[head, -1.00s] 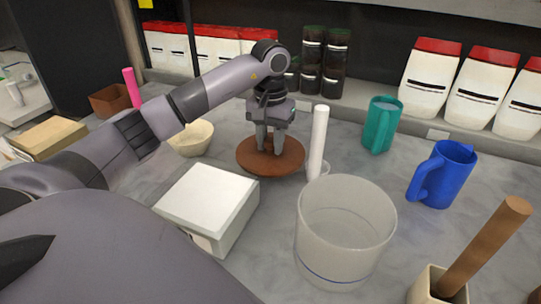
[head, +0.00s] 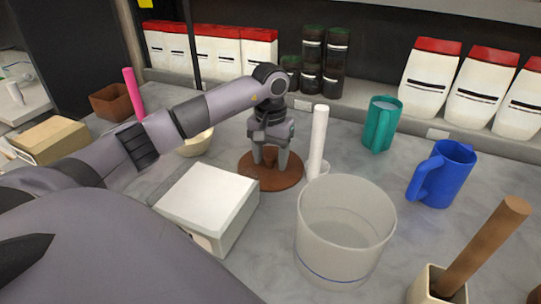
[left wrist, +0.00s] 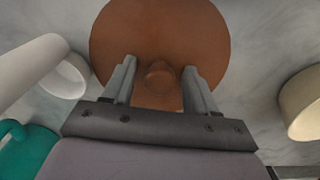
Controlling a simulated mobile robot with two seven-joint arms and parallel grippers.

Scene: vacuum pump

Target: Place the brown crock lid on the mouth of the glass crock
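The brown crock lid (head: 286,180) is a flat round disc lying on the grey counter. My left gripper (head: 270,168) points down over it, with its fingers apart. In the left wrist view the lid (left wrist: 160,35) has a small round knob (left wrist: 160,77) at its middle. The knob lies between the two open fingers of my left gripper (left wrist: 158,85), with a gap on each side. The glass crock (head: 345,245) stands upright to the right and nearer, its mouth uncovered and its inside empty. My right gripper is not in view.
A white box (head: 208,198) is in front of the lid. A cream bowl (head: 198,144), teal jug (head: 382,125) and blue jug (head: 442,175) stand around.

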